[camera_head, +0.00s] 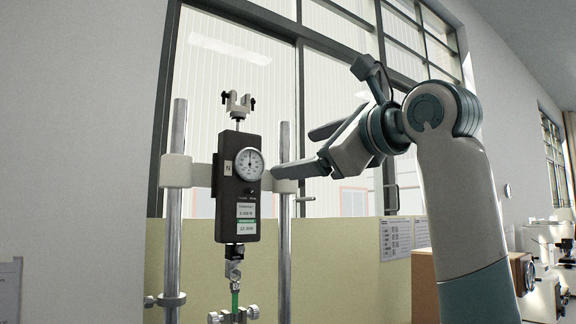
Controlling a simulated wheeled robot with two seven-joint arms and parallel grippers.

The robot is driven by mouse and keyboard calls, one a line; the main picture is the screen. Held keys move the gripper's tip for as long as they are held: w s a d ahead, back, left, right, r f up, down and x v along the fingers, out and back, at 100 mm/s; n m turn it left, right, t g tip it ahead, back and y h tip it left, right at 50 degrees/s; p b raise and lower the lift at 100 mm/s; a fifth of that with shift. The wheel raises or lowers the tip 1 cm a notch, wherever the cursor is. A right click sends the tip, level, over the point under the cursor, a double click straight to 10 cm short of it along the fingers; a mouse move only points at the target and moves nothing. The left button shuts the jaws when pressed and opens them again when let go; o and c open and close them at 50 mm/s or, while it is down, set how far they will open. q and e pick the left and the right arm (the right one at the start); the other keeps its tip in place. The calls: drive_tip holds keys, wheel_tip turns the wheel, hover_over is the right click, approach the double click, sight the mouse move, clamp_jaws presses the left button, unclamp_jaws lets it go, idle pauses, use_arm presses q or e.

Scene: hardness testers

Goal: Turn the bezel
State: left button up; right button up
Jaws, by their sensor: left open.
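A dark force gauge (236,200) hangs upright between two metal posts. Its round white dial (249,164) has a thin bezel (236,165) around it, in the upper part of the body. My left gripper (291,153) is to the right of the dial, its fingers pointing left. The fingers are apart with nothing between them. The lower fingertip shows close to the dial's right edge in the picture; a small gap shows between them, and the depth between them is hard to judge. The bezel is not hidden. My right gripper is not in view.
The left post (178,130) and right post (285,220) flank the gauge, with pale clamps (176,171) on them. A forked fitting (238,103) tops the gauge; a hook and green piece hang below. A brown box (425,290) and other instruments (548,240) stand at right.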

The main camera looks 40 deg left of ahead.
use_arm(q)
drive_tip(key=shift+v, duration=0.9)
